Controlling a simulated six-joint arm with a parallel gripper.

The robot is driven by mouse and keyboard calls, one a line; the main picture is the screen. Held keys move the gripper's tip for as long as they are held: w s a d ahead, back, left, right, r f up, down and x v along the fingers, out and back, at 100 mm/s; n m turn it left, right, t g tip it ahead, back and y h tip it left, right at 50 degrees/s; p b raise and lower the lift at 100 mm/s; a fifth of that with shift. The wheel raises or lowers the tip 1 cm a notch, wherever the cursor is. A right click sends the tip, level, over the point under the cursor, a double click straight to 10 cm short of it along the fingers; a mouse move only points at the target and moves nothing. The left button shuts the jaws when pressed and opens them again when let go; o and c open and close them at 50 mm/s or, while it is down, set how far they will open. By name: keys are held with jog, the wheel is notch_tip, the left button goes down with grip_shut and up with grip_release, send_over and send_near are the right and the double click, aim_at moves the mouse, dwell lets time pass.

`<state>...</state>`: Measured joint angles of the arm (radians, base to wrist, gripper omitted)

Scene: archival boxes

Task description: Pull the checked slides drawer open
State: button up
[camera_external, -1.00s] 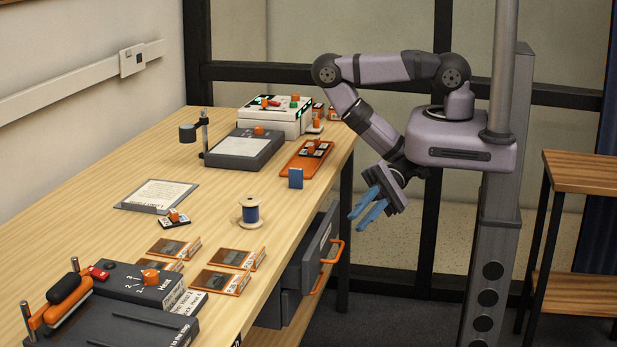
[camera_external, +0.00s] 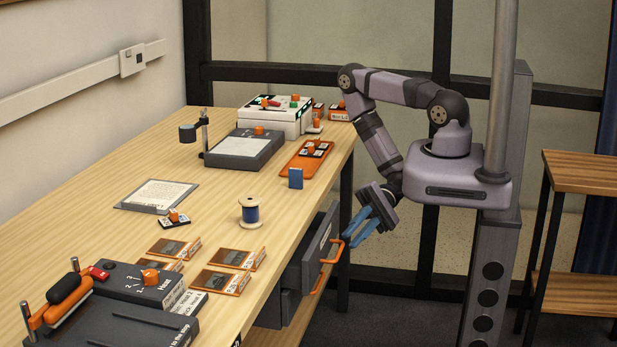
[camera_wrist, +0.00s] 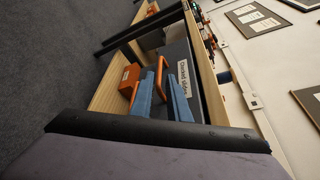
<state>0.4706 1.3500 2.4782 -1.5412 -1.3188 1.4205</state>
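The grey drawers (camera_external: 312,245) are under the bench's right edge, with an upper orange handle (camera_external: 334,251) and a lower one (camera_external: 319,284). In the wrist view, a white label (camera_wrist: 183,77) ending in "slides" is on a grey front, beside an orange handle (camera_wrist: 162,77). My gripper (camera_external: 355,229) has blue fingers, spread apart with nothing held, close to the upper handle. In the wrist view, my gripper (camera_wrist: 160,88) appears with its fingertips on either side of the handle's line. I cannot tell whether they touch it.
An orange box-like part (camera_wrist: 129,80) sits left of the fingers in the wrist view. The floor right of the drawers is clear.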

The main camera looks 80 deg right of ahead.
aim_at(340, 250)
jog(key=shift+f, duration=0.1)
jog(key=shift+p+x, duration=0.5)
jog(key=shift+x, duration=3.05)
jog(key=shift+c, duration=0.6)
grip_shut()
